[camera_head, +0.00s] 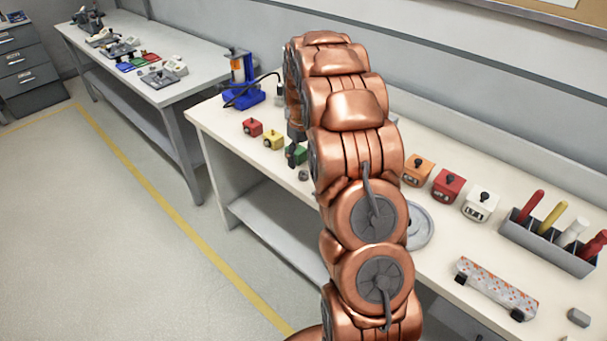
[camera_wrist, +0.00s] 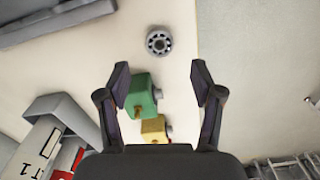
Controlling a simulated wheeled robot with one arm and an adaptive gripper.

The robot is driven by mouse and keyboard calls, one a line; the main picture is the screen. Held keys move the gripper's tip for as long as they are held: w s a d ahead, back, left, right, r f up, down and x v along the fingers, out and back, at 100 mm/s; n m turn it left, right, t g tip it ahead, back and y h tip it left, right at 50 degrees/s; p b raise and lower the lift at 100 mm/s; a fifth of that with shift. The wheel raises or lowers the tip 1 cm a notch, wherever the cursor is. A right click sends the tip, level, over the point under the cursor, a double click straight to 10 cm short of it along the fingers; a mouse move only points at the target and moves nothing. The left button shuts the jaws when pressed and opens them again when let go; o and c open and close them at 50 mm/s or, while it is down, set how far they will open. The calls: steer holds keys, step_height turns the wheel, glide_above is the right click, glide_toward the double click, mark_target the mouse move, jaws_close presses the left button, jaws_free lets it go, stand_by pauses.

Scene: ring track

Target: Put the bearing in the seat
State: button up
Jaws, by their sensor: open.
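The bearing (camera_wrist: 158,41) is a small grey ring with dark gaps around its hole. It lies flat on the cream bench top, beyond my fingertips in the wrist view. In the head view the bearing (camera_head: 303,175) shows near the bench's front edge. My gripper (camera_wrist: 160,82) is open and empty, with the bearing ahead of the finger gap, not between the fingers. A green block (camera_wrist: 140,95) shows between and below the fingers, beside the left finger. I cannot tell for certain which thing is the seat; a grey round plate (camera_head: 420,228) is partly hidden behind my arm.
Red (camera_head: 252,127) and yellow (camera_head: 273,139) blocks stand left of my gripper. A blue device (camera_head: 240,85) is behind them. Orange, red and white blocks, a grey tool rack (camera_head: 548,243) and a skateboard (camera_head: 497,288) occupy the right side. The floor at left is clear.

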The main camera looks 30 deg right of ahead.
mark_target(303, 173)
steer(key=f, duration=0.1)
steer(key=f+p, duration=0.2)
steer(key=f, duration=0.1)
steer(key=shift+s, duration=0.35)
steer(key=shift+f, duration=0.55)
jaws_close()
steer(key=shift+r, duration=0.1)
